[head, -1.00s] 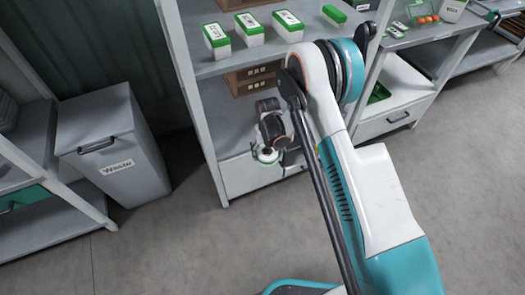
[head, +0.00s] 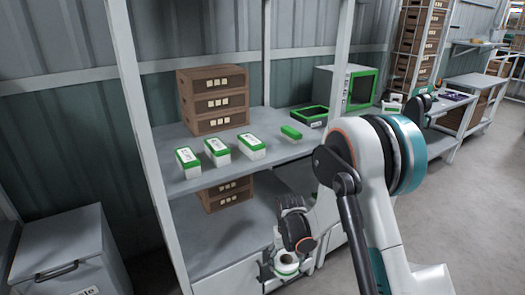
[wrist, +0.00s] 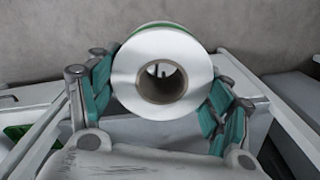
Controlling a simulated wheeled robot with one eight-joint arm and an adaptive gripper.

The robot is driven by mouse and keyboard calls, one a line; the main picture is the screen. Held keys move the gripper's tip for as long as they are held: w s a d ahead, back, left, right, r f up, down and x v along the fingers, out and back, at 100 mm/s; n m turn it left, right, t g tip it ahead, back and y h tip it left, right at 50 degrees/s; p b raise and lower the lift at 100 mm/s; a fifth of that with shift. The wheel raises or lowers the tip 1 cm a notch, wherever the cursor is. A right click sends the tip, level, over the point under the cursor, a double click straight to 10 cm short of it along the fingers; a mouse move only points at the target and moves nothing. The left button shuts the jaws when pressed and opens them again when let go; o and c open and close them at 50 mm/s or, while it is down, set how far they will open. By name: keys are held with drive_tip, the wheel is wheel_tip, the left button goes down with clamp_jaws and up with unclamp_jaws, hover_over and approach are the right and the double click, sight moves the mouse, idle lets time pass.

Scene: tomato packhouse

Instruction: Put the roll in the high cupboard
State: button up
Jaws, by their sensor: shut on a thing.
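A white roll with a brown cardboard core and a green band (wrist: 130,68) fills the middle of the wrist view, its open end facing the camera. The teal finger pads of my gripper (wrist: 162,100) press on it from both sides. In the head view my gripper (head: 286,266) hangs low in front of the shelf unit, below the level of its middle shelf (head: 222,163), with the small white roll (head: 287,258) in it. No closed high cupboard can be made out; the top of the shelf unit is cut off by the head view's upper edge.
Several green-lidded boxes (head: 219,153) and stacked brown crates (head: 213,100) stand on the middle shelf, with a green tray (head: 306,118) and a green-fronted appliance (head: 346,90) further right. A grey waste bin (head: 65,255) stands at left. Shelf posts (head: 150,150) flank my arm's space.

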drive_tip(key=s+d+r+m, duration=0.1)
drive_tip(key=s+d+r, duration=0.7)
drive_tip(key=d+r, duration=0.2)
drive_tip(key=shift+s+d+r+m, duration=0.2)
drive_tip(key=shift+d+r+m, duration=0.2)
drive_tip(key=shift+d, duration=0.7)
